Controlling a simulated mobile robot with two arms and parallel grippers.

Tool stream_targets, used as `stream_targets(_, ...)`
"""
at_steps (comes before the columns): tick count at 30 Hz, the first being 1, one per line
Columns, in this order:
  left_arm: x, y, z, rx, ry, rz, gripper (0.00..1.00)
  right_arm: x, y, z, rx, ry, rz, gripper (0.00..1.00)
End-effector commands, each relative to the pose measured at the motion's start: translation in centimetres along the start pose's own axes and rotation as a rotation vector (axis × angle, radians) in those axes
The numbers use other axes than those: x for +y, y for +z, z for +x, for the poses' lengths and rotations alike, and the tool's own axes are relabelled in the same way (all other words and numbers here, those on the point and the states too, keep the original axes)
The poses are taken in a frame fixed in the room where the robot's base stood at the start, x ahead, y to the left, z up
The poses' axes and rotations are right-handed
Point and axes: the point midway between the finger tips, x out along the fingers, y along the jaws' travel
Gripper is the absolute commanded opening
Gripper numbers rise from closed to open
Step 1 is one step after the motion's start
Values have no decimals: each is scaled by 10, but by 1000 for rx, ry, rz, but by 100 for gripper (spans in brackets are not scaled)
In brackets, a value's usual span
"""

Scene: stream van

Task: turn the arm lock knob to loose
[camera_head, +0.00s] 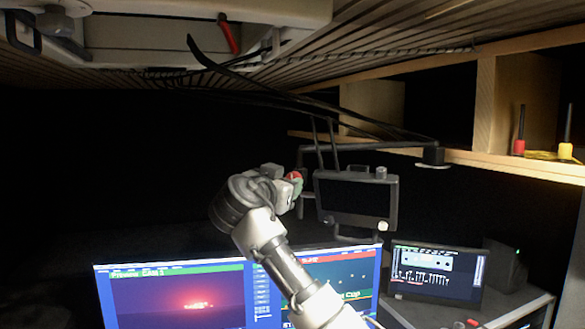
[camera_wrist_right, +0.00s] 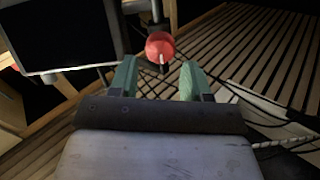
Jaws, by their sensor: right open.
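The arm lock knob (camera_wrist_right: 160,45) is red and round, with a pale pointer line running down its face in the wrist view. It sits on a dark post beside a monitor. In the head view a small bit of the red knob (camera_head: 295,174) shows at the tip of my right gripper (camera_head: 284,186). In the wrist view the green fingers of my right gripper (camera_wrist_right: 158,76) are open and empty. The knob lies just beyond the fingertips, roughly centred between them; I cannot tell whether they touch it. My left gripper is not in view.
The arm-mounted monitor (camera_head: 355,200) hangs right of the gripper; its dark screen (camera_wrist_right: 62,35) fills the wrist view's upper left. Lit screens (camera_head: 175,296) stand below. Black cables (camera_head: 250,82) run overhead. A wooden shelf (camera_head: 500,163) is at right. The dark left side looks empty.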

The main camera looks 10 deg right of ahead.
Motion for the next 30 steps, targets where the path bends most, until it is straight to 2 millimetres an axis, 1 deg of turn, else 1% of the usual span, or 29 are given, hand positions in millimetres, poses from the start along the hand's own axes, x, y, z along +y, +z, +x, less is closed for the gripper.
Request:
stream_targets(1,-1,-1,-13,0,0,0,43,-1,-6,10,-1,3,-5,48)
stream_targets(3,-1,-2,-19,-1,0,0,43,0,-5,22,-1,3,-4,48)
stream_targets(7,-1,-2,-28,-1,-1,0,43,-1,-4,37,0,1,-2,48)
stream_targets(12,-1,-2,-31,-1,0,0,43,0,-1,46,-1,-1,-1,48)
stream_targets(19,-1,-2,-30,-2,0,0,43,0,0,46,0,-1,0,48)
stream_targets(20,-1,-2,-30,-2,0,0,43,0,0,46,0,-1,0,46)
stream_targets(21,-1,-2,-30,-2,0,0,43,0,0,46,0,-1,0,40)
stream_targets(26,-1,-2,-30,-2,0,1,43,0,0,46,-1,-1,0,16)
stream_targets(27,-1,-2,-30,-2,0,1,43,0,0,46,-1,-1,0,14)
stream_targets(30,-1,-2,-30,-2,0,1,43,0,0,46,-1,-1,-4,14)
